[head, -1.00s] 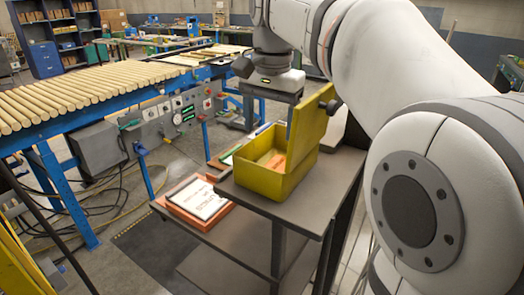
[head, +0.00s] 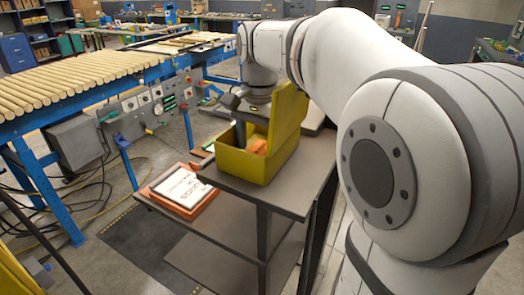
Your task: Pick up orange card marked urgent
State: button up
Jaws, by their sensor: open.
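A yellow metal box (head: 240,168) with its lid raised stands on the upper shelf of a dark cart. An orange piece (head: 258,147), likely the orange card, shows inside it; no marking on it can be read. My gripper (head: 250,135) is open and points down into the box opening. One dark finger shows to the left of the orange piece; the other finger is hard to make out. Whether the fingers touch the orange piece, I cannot tell.
A white sign (head: 182,187) lies in an orange-red tray on a lower shelf to the left. The raised lid (head: 287,125) stands close to the right of my gripper. A blue-framed conveyor (head: 60,95) with wooden rods runs along the left.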

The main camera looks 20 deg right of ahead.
jog(key=c, duration=1.1)
jog(key=shift+o, duration=0.2)
